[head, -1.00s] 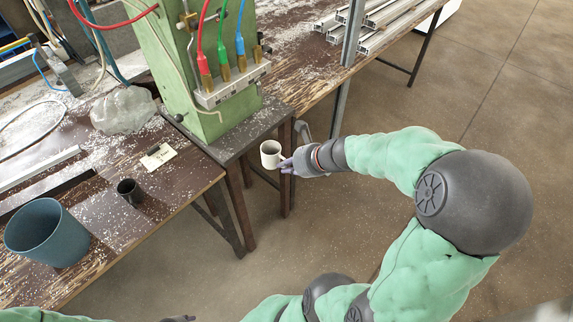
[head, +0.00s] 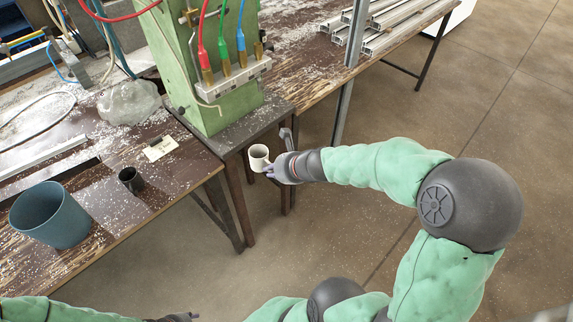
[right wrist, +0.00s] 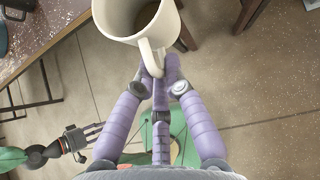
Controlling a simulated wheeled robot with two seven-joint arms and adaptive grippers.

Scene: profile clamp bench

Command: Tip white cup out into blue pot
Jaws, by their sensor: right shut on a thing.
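The white cup (head: 259,157) is upright in the air beyond the bench edge, in front of the green machine. My right gripper (head: 271,172) is shut on the cup's handle. In the right wrist view the cup (right wrist: 122,22) shows its open mouth, and the fingers of the right gripper (right wrist: 157,70) close around its handle. The cup's contents are too dark to tell. The blue pot (head: 50,215) stands open on the bench at the left, apart from the cup. My left gripper (head: 180,317) is at the bottom edge of the head view, partly cut off, its fingers unclear.
A small dark cup (head: 131,179) stands on the bench between the blue pot and the white cup. A label card (head: 160,148) and a clear lump (head: 129,102) lie behind it. The green machine (head: 215,75) with coloured hoses rises beside the white cup. Floor is open in front.

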